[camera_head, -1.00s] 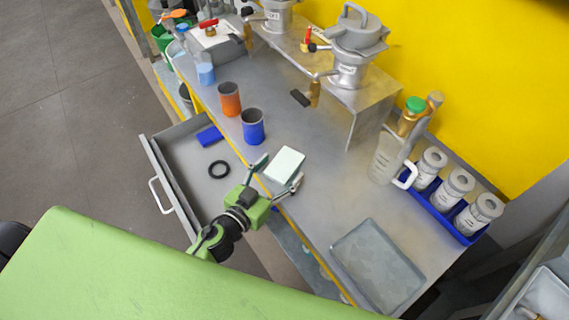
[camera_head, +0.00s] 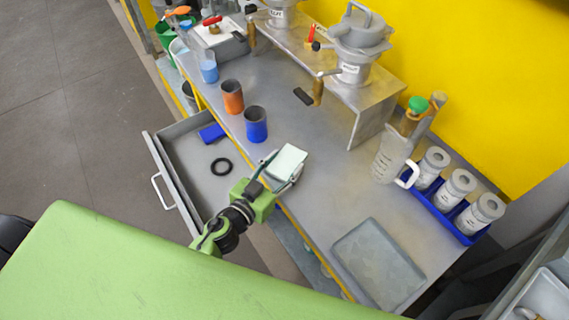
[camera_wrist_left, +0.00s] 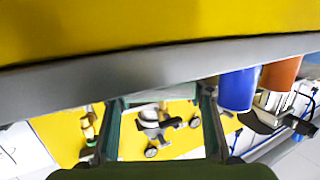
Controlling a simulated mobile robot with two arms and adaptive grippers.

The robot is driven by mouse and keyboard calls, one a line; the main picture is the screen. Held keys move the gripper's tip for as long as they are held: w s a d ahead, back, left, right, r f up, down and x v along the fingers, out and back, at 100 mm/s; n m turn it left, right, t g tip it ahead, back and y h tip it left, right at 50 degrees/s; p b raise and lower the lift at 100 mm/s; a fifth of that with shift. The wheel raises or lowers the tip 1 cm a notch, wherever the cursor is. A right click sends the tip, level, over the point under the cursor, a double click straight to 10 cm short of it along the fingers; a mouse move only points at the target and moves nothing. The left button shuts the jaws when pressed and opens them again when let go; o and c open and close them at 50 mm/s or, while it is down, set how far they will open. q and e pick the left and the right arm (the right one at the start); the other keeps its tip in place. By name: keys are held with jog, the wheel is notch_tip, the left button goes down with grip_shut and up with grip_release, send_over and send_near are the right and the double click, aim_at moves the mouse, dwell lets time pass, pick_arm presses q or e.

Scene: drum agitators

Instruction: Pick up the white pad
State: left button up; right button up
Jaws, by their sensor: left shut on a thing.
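The white pad (camera_head: 289,160) is a pale, flat block at the front edge of the grey bench, in the middle of the head view. My left gripper (camera_head: 279,171) is shut on the pad, one finger along each side of it. I cannot tell whether the pad still touches the bench. In the left wrist view, the two fingers (camera_wrist_left: 160,112) stand left and right of the middle, and the pad is hard to make out there. My right gripper is not in view.
A blue cup (camera_head: 256,125) and an orange cup (camera_head: 232,97) stand left of the pad. An open drawer (camera_head: 181,182) holds a black ring (camera_head: 221,167) and a blue block (camera_head: 212,133). A grey tray (camera_head: 378,264) lies to the right, near a clear jug (camera_head: 390,158).

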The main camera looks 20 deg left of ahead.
pick_arm(q)
jog(key=shift+r+p, duration=0.3)
jog(key=shift+r, duration=0.3)
jog(key=s+r, duration=0.1)
jog(key=r, duration=0.1)
jog(key=s+d+r+p, duration=0.1)
jog(key=r, duration=0.1)
jog(key=s+r+p, duration=0.1)
jog(key=r, duration=0.1)
jog(key=shift+s+d+r, duration=0.15)
jog(key=shift+s+r, duration=0.15)
jog(key=shift+s, duration=0.1)
jog(key=s+d+r+b, duration=0.1)
jog(key=s+d+r, duration=0.2)
jog(key=s, duration=0.6)
jog(key=shift+s+d+r+b, duration=0.2)
jog(key=shift+r+b, duration=0.15)
jog(key=shift+r, duration=0.6)
